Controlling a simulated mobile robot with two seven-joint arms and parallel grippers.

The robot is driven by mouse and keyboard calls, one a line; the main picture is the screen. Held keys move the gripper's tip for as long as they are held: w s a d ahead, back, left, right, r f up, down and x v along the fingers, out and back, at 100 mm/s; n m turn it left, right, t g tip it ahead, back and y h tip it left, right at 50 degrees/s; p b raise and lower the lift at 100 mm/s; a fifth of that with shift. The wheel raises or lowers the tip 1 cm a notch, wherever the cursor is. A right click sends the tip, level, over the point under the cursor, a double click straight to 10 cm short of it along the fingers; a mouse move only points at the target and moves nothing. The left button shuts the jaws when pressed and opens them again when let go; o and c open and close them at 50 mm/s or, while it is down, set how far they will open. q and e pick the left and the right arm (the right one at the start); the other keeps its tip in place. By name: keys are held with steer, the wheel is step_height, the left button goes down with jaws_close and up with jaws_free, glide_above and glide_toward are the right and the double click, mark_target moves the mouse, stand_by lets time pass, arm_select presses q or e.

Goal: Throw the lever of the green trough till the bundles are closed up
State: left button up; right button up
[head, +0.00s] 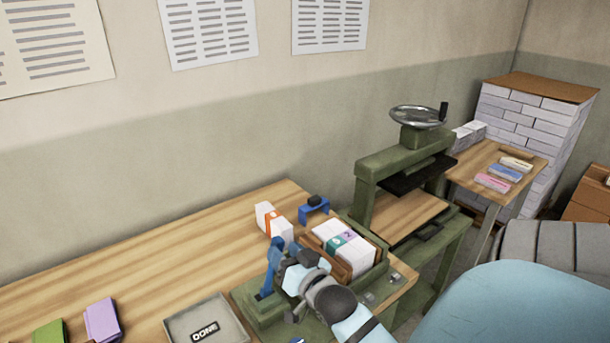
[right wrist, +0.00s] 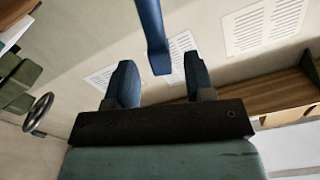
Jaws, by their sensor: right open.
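The green trough (head: 258,312) stands on the table and holds white bundles (head: 347,248) with teal and purple bands between brown boards (head: 332,260). Its blue lever (head: 271,266) rises at the trough's left end, nearly upright. My right gripper (head: 283,262) is open, right beside the lever. In the right wrist view the lever (right wrist: 151,30) comes down from the top edge and ends near the gap between the two open fingers (right wrist: 163,80). I cannot tell whether they touch it. My arm hides part of the trough's front. My left gripper is not in view.
A white bundle with an orange band (head: 271,221) and a blue holder (head: 314,211) stand behind the trough. A grey tray marked DONE (head: 228,318) lies left of it. A green press with a handwheel (head: 418,117) stands right. The table's left middle is bare.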

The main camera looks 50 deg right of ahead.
steer(key=b+v, duration=0.1)
steer(key=v, duration=0.7)
steer(key=shift+s+a, duration=0.15)
steer(key=shift+s, duration=0.15)
